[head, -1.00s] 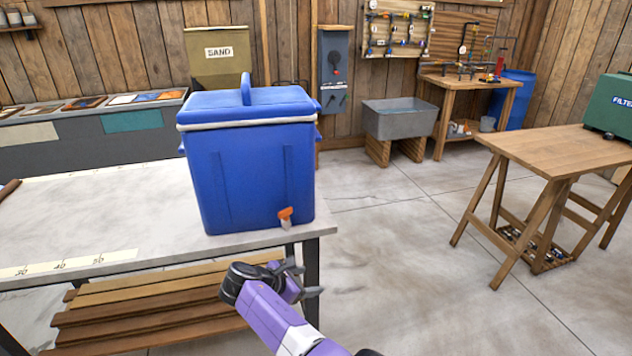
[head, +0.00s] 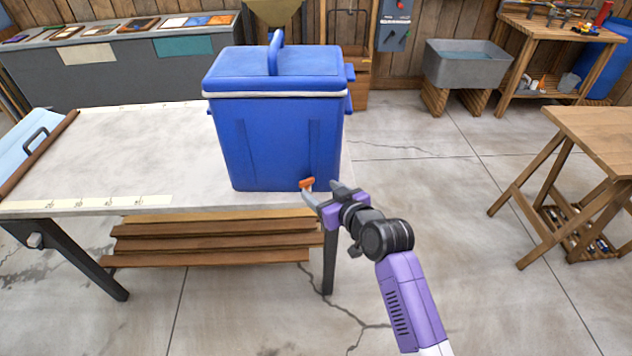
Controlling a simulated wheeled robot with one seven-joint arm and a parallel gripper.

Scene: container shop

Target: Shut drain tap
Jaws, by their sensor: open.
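The blue cooler box (head: 270,140) stands upright on the pale table, its lid closed. Its drain tap has an orange handle (head: 307,183) low on the front, near the right corner. The tap's body below the handle is mostly hidden by my gripper. My gripper (head: 322,190) is open, with one grey finger at the lower left of the handle and the other to its right. The orange handle shows between the fingertips. I cannot tell whether a finger touches it.
The pale table (head: 120,150) has a measuring strip along its front edge and planks (head: 215,240) stacked below. A wooden table (head: 600,140) stands at the right, and a grey sink (head: 467,65) at the back. The floor between is clear.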

